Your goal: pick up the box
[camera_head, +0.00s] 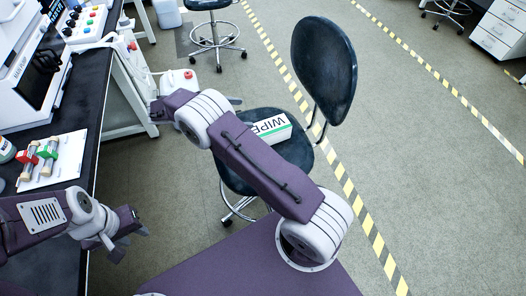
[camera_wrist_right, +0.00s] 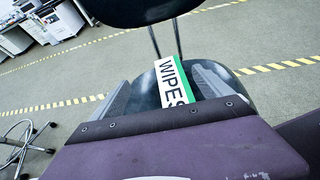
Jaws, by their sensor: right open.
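A white box with a green edge and the word WIPES (camera_head: 272,128) lies on the dark seat of a chair (camera_head: 235,180). In the right wrist view the box (camera_wrist_right: 174,82) shows ahead, between the two grey fingers of my right gripper (camera_wrist_right: 162,80). These fingers are open, one at each side of the box in that view; I cannot tell whether they touch it. My left gripper (camera_head: 129,243) is open and empty near the bench's front edge.
The dark bench (camera_head: 78,110) on the left holds a machine (camera_head: 32,65) and a white tray (camera_head: 68,172) with red and green capped columns. The chair back (camera_head: 324,70) rises behind the box. Another stool (camera_head: 208,5) stands further back. Open floor lies to the right.

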